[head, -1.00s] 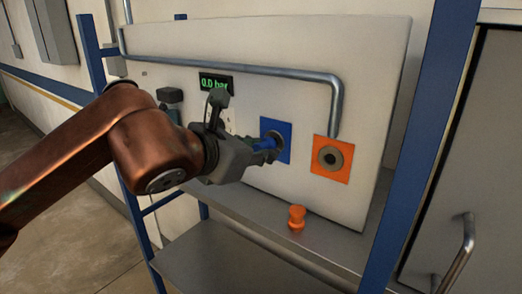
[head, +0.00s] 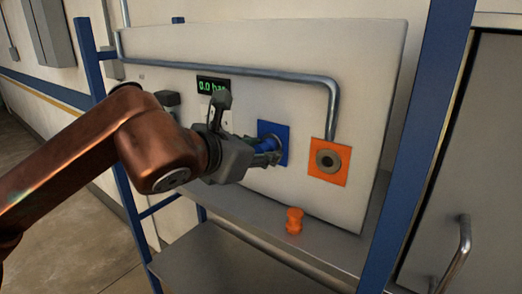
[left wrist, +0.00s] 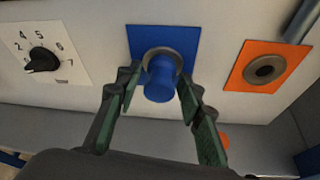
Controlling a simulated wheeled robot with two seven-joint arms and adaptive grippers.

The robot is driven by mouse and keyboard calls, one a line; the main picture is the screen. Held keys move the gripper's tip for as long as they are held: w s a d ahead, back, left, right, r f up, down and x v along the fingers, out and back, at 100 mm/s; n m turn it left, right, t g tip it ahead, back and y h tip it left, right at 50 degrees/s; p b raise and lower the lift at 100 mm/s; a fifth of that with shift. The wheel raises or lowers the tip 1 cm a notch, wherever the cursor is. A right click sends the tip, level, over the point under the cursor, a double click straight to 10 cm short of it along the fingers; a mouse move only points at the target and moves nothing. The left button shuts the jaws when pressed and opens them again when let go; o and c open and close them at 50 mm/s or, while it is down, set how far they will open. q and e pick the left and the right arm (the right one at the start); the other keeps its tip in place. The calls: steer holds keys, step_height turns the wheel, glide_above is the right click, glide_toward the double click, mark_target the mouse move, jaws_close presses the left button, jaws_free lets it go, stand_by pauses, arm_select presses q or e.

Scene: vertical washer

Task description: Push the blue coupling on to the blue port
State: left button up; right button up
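The blue coupling (left wrist: 158,82) sits at the grey ring of the blue port (left wrist: 136,37), end towards me in the left wrist view. It also shows in the head view (head: 266,144), against the blue plate (head: 283,130). How far it is pushed on cannot be told. My left gripper (left wrist: 161,80) is open, with a finger on each side of the coupling and small gaps visible. In the head view the left gripper (head: 272,152) reaches in from the left, partly covering the coupling. My right gripper is not in view.
An orange port (head: 329,161) is to the right of the blue one. An orange coupling (head: 294,220) stands on the metal shelf (head: 335,248) below. A dial (left wrist: 42,60) is left of the blue port. A pipe (head: 250,69) crosses the panel, and blue frame posts (head: 432,110) flank it.

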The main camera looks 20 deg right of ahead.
arm_select(q)
steer(key=shift+o, duration=1)
steer(key=shift+a, duration=0.1)
steer(key=shift+s+a+r, duration=0.15)
steer(key=shift+s+a, duration=0.05)
steer(key=shift+s, duration=0.05)
steer(key=v, duration=1.1)
